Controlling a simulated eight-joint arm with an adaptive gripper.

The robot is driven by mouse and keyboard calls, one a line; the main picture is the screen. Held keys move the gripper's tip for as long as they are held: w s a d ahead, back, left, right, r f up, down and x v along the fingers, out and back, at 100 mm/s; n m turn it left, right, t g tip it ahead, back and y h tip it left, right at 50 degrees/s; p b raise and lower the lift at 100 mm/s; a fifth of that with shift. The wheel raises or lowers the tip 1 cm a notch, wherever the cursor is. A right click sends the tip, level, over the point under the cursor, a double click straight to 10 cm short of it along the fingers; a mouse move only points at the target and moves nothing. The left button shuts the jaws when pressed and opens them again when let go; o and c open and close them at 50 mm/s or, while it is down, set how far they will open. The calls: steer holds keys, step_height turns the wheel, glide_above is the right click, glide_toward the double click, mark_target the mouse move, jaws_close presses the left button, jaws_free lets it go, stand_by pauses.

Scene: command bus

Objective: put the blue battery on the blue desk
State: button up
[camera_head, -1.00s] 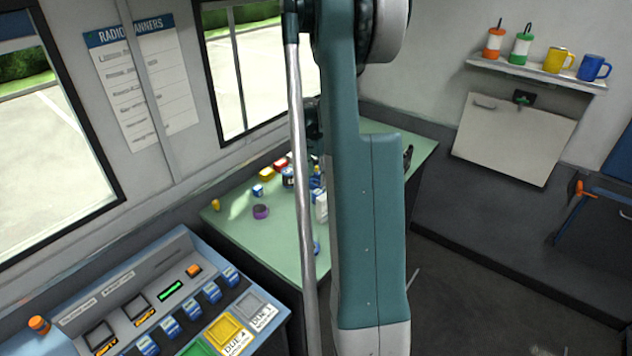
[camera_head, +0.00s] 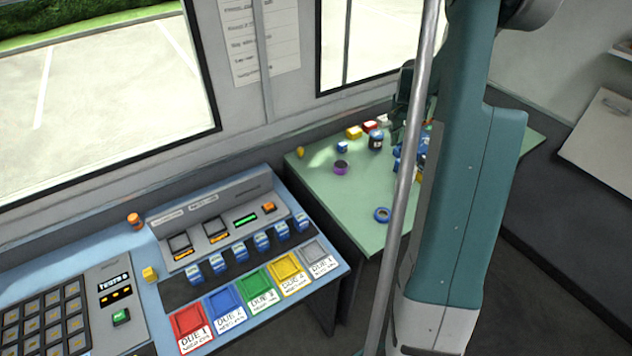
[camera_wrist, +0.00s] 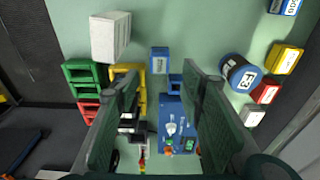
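In the wrist view, my gripper (camera_wrist: 162,92) is open, its two dark green fingers wide apart above the green table. A small blue box with a pale label (camera_wrist: 160,60) stands ahead of the gap between the fingers; it may be the blue battery, but I cannot tell. A blue cylinder with a white label (camera_wrist: 238,73) stands right of the fingers. A blue device with knobs (camera_wrist: 175,112) lies between the fingers, in view below them. The blue desk (camera_head: 100,250) is at the left in the head view, with a control console on it.
The green table (camera_head: 330,200) holds a purple roll (camera_head: 340,167), a blue ring (camera_head: 382,215) and several small boxes. In the wrist view, a white box (camera_wrist: 110,37) and green, red and yellow racks stand at left. The desk carries a keypad (camera_head: 45,325) and coloured trays.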

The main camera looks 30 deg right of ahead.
steer(key=a+r+n+t, duration=0.1)
steer(key=a+r+n, duration=0.2)
steer(key=a+r, duration=0.5)
steer(key=a+r+n+t, duration=0.15)
steer(key=a+r, duration=0.25)
steer(key=a, duration=0.9)
steer(key=a+r+n+t, duration=0.1)
steer(key=a+r+n, duration=0.4)
steer(key=a, duration=0.5)
steer(key=s+a+n+t, duration=0.1)
steer(key=s+a+n, duration=0.1)
steer(key=s+a, duration=0.3)
steer(key=s+a+r+n+t+y, duration=0.1)
steer(key=s+a+n, duration=0.2)
steer(key=a, duration=1.1)
steer(key=s+a+r+n+t, duration=0.1)
steer(key=s+a+n, duration=0.2)
steer(key=s+a, duration=0.6)
steer(key=shift+s+a+t, duration=0.15)
steer(key=shift+a+t, duration=0.05)
steer(key=shift+t, duration=0.15)
steer(key=shift+o, duration=0.3)
steer(key=shift+d+r, duration=0.1)
steer(key=shift+r, duration=0.05)
